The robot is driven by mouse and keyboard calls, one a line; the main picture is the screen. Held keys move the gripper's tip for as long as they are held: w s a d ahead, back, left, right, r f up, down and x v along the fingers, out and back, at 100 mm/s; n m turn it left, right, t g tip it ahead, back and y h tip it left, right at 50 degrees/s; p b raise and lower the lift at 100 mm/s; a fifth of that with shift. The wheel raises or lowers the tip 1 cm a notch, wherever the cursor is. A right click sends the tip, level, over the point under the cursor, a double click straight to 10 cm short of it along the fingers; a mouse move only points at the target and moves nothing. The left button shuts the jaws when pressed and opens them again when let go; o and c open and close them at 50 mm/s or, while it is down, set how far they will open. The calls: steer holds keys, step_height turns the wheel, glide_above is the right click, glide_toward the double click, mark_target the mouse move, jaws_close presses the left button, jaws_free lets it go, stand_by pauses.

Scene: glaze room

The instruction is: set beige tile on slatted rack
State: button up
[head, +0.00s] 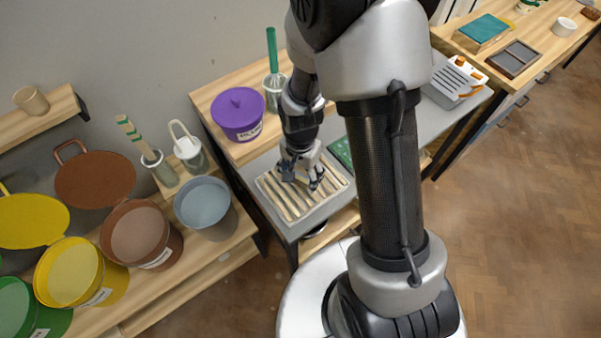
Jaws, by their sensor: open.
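The slatted rack (271,190) lies on the grey top of the bench, a pale frame with cream slats and darker gaps. My gripper (301,182) is over the rack's upper middle, pointing down, with its fingers spread apart. I cannot tell whether the fingertips touch the rack. I cannot make out a beige tile apart from the cream slats. The gripper and arm hide part of the rack and of the bench behind them.
A purple lidded bucket (238,115) and a container with a green-handled tool (272,50) stand behind the rack. A green flat piece (341,151) lies right of it. Glaze buckets, including a grey-blue one (204,203), crowd the left shelf. A white slotted holder (455,80) stands farther right.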

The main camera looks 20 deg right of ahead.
steer(key=shift+r, duration=0.1)
step_height(320, 180, up, 12)
steer(key=p, duration=0.4)
step_height(320, 180, up, 6)
steer(key=n+t, duration=0.1)
steer(key=n, duration=0.1)
glide_above(301, 169)
steer(key=s+r+n+t, duration=0.3)
steer(key=s+r+n, duration=0.5)
steer(key=s+r, duration=0.6)
steer(key=shift+s+d+r+t, duration=0.3)
steer(key=shift+r, duration=0.1)
